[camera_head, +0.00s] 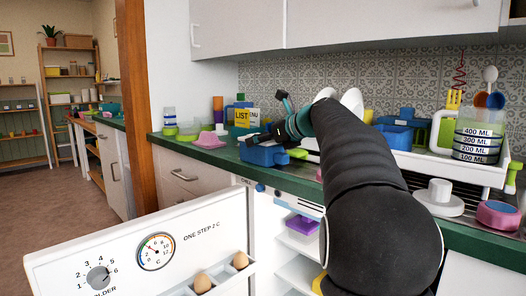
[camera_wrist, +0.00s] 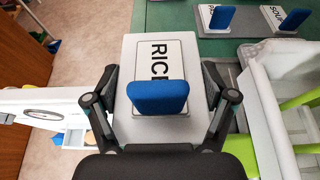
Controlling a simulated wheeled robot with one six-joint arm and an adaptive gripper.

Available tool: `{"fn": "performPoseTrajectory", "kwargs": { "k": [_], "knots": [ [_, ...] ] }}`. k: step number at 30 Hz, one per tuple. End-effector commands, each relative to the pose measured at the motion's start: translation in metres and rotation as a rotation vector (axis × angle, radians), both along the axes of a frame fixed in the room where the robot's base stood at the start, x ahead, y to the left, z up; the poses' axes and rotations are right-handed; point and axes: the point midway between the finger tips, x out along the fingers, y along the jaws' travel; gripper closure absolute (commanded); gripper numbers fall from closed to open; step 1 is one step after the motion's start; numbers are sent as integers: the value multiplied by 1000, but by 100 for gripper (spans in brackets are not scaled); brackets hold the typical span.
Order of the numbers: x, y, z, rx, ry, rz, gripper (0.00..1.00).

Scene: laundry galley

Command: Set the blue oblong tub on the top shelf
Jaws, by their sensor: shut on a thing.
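The blue oblong tub (camera_head: 265,155) is at the front edge of the green counter in the head view, directly below my gripper (camera_head: 284,127). In the wrist view, my gripper (camera_wrist: 160,85) has its fingers at the two sides of a pale grey top with a white RICE label and a raised blue piece (camera_wrist: 158,97). My gripper is shut on the tub. Its underside is hidden, so I cannot tell whether it touches the counter. Below, the open appliance shows white shelves (camera_head: 298,271) and a purple container (camera_head: 303,226).
The open white door (camera_head: 140,250) with a dial stands at the left front, with eggs (camera_head: 202,283) in its rack. A white drying rack (camera_head: 440,165) with blue containers is right of my gripper. Labelled PAS and SOUP pieces (camera_wrist: 285,18) sit ahead. Cupboards (camera_head: 370,22) hang above.

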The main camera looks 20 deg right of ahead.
Motion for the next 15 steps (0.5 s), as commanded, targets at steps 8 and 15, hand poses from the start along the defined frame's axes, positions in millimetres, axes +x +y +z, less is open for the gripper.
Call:
{"fn": "performPoseTrajectory", "kwargs": {
  "k": [8, 15],
  "knots": [
    [0, 0, 3, 0, 0, 0, 74],
    [0, 0, 24, 0, -2, 0, 74]
  ]
}}
